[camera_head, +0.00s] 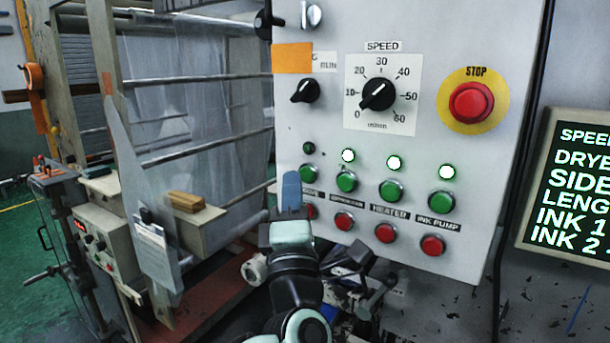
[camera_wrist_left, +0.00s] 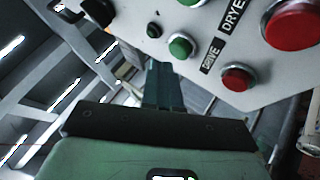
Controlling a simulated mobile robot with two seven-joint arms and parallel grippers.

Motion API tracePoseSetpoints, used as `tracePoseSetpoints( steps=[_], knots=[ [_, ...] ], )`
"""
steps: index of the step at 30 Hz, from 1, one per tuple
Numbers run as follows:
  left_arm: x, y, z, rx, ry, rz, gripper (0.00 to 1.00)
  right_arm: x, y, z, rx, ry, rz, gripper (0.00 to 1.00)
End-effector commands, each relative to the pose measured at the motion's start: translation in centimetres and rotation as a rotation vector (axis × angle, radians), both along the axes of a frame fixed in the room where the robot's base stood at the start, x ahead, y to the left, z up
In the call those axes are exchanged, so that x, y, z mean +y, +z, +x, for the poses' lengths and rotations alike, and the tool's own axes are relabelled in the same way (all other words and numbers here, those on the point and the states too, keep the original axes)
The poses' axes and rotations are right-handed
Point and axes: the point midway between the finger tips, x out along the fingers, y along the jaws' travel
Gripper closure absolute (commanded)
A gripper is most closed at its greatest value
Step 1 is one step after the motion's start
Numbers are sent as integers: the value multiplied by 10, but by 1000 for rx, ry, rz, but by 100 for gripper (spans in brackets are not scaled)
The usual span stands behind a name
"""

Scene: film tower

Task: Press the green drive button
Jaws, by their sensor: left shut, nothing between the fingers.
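The green drive button (camera_wrist_left: 181,46) shows in the left wrist view, beside the DRIVE label (camera_wrist_left: 210,54) and its red button (camera_wrist_left: 238,78). An unlit lamp (camera_wrist_left: 153,30) is on its other side. My left gripper (camera_head: 291,188) is shut and empty, its blue fingers pointing up in front of the panel's lower left. In the left wrist view the gripper's fingertips (camera_wrist_left: 159,66) are just short of the button in the picture; I cannot tell the depth gap. My right gripper is out of view.
The grey control panel (camera_head: 460,35) has other green buttons (camera_head: 391,191) with lit lamps, red buttons (camera_head: 386,232), a speed dial (camera_head: 379,95) and a red STOP button (camera_head: 471,102). A screen (camera_head: 570,185) stands at right. Rollers and a frame (camera_head: 120,120) stand at left.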

Motion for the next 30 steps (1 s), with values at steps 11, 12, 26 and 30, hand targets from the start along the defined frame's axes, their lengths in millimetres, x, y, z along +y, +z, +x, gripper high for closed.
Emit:
tracePoseSetpoints(
  steps=[11,12,26,30],
  knots=[
    [0,0,0,0,0,0,100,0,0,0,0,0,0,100],
    [0,0,0,0,0,0,100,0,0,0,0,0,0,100],
    [-3,-1,5,0,1,0,100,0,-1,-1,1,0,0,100],
    [-5,0,7,0,1,-1,100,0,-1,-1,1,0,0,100]
  ],
)
